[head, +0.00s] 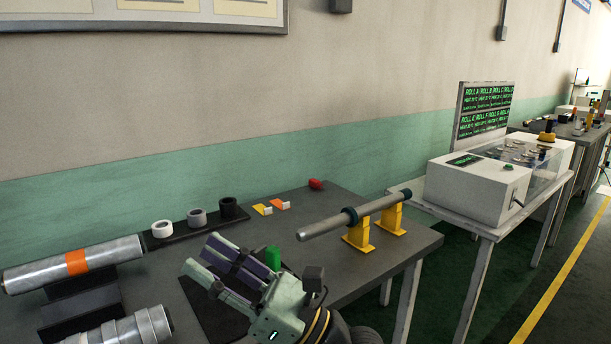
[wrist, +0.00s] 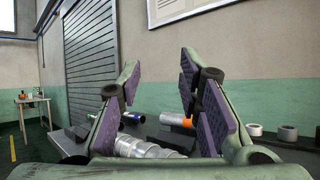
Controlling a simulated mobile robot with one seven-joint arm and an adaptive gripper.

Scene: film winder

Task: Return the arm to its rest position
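My gripper (head: 212,256) is over the near part of the grey work table, left of the yellow stands. Its green fingers with purple pads are spread apart. In the wrist view my gripper (wrist: 158,75) shows an empty gap between the fingers, with wall and shutter behind. The fingers point away from the shaft on the yellow stands. My wrist and forearm run to the bottom edge of the head view. A dark mat (head: 208,309) lies partly hidden beneath the gripper.
A metal roll with an orange band (head: 76,262) and a stepped metal roll (head: 130,328) lie at left. A green cylinder (head: 273,257) stands close behind my gripper. A shaft (head: 325,227) rests on yellow stands (head: 359,235). A white machine (head: 470,188) stands at right.

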